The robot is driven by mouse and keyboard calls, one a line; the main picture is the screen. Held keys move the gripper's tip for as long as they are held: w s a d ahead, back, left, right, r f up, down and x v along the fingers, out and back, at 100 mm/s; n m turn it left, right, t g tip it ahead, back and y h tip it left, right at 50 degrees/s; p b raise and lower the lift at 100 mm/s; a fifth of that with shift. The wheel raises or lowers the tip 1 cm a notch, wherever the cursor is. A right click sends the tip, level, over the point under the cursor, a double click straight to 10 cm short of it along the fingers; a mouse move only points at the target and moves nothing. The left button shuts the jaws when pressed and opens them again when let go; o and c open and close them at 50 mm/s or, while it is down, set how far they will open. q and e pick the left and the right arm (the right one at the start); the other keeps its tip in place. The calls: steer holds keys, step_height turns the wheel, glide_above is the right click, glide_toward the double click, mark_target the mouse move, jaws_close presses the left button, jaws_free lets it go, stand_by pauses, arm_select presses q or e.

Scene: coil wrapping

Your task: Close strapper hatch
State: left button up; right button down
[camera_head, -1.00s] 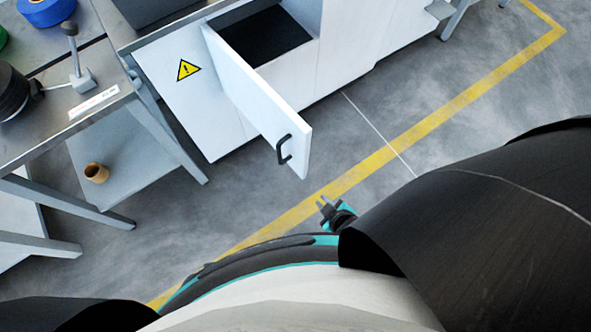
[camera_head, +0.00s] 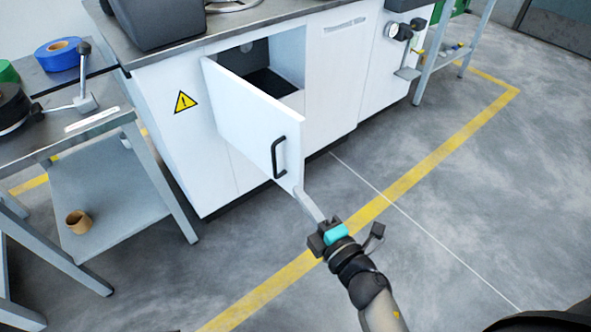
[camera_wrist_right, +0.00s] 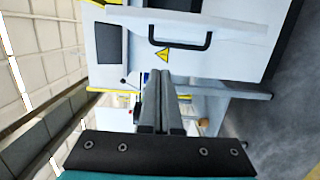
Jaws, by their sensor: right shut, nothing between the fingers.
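The strapper hatch (camera_head: 245,115) is a white door with a black handle (camera_head: 279,157), swung open from the white cabinet with its free edge towards me. The dark opening (camera_head: 265,70) shows behind it. My right gripper (camera_head: 303,196) is shut and empty, its fingertips by the hatch's lower free corner; I cannot tell if they touch it. In the right wrist view the closed fingers (camera_wrist_right: 158,82) point towards the cabinet, with a black handle (camera_wrist_right: 180,40) beyond them. My left gripper is not in view.
A metal table (camera_head: 110,125) with a blue roll (camera_head: 62,54) and a lever stands at the left. A brown cardboard tube (camera_head: 78,221) lies on its lower shelf. The grey floor (camera_head: 440,215) to the right is clear, with a yellow line crossing it.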

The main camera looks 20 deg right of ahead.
mark_target(295, 161)
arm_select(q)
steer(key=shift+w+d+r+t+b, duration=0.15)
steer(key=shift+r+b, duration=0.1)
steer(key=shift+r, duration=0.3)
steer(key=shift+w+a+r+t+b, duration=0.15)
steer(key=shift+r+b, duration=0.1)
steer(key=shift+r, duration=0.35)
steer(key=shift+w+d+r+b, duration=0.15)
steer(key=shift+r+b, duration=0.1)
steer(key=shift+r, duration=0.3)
arm_select(e)
steer(key=shift+w+d, duration=0.3)
steer(key=shift+w, duration=1.4)
steer(key=shift+w+d, duration=0.35)
steer(key=shift+w, duration=1.4)
steer(key=shift+w+d, duration=0.3)
steer(key=shift+w, duration=1.4)
